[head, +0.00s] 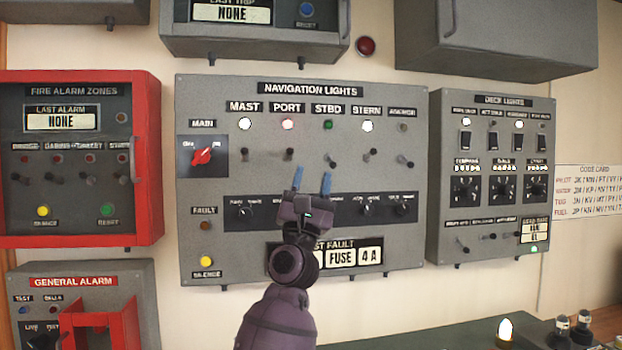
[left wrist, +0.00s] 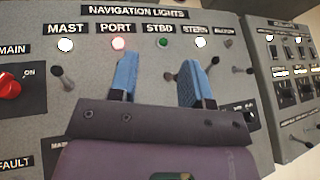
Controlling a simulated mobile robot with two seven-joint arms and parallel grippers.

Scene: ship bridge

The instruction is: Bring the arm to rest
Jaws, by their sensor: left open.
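My left gripper (head: 312,181) is raised in front of the navigation lights panel (head: 225,100), its blue fingers apart and nothing between them. It also shows in the left wrist view (left wrist: 156,78), with the fingers below the PORT and STERN labels. The gripper covers part of the lower strip and the fault display of the panel. The mast, port and stern lamps are lit, port in red; the STBD lamp (head: 327,125) is dark green. The red main switch (head: 203,156) is at the panel's left. My right gripper is not in view.
A red fire alarm box (head: 150,160) is on the left, with a general alarm box (head: 140,285) below it. A deck lights panel (head: 480,190) is on the right. Grey boxes (head: 497,40) hang above. A dark green surface (head: 430,335) is at lower right, with a lit lamp (head: 505,330).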

